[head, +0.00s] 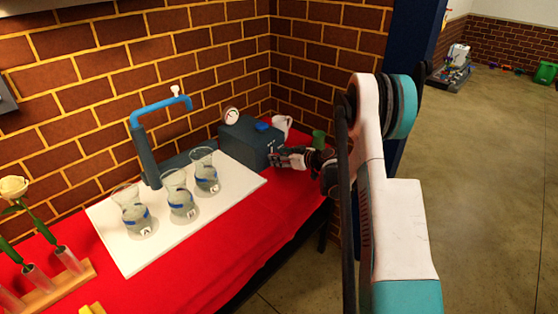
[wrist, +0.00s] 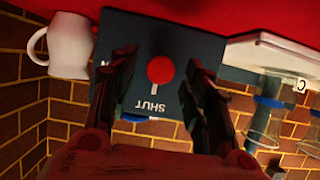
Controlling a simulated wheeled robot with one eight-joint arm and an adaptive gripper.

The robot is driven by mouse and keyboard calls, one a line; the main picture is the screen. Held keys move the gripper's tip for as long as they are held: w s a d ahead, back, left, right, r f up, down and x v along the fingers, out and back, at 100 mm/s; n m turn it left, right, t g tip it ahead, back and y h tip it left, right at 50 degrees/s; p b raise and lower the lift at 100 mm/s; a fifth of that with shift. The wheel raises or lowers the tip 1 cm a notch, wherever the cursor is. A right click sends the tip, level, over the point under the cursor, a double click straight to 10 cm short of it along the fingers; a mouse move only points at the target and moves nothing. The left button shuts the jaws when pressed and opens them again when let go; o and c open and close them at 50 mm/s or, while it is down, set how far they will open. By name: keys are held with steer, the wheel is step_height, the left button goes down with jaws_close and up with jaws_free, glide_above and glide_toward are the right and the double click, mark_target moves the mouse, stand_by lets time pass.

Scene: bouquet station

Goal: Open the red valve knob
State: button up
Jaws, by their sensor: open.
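The red valve knob (wrist: 160,70) shows in the wrist view on the front of a dark grey-blue box (wrist: 125,35). The word SHUT and a short white mark are beside the knob, upside down in this view. My gripper (wrist: 160,75) is open, with one finger on each side of the knob and visible gaps to it. I cannot tell how far the fingertips are from the panel. In the head view, my gripper (head: 278,158) is at the front of the box (head: 243,138), and the knob is hidden there.
A white mug (head: 281,126) and green cup (head: 318,138) stand near the box. A round gauge (head: 231,115) and blue part are on top. Three glass vases (head: 181,195) stand on a white board (head: 115,237) below a blue spout (head: 160,106). A flower rack (head: 60,285) is front left.

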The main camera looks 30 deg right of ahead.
steer(key=shift+w+a+f, duration=0.15)
steer(key=shift+w+a, duration=0.05)
steer(key=shift+w, duration=0.3)
steer(key=c, duration=1.1)
steer(key=shift+o, duration=0.2)
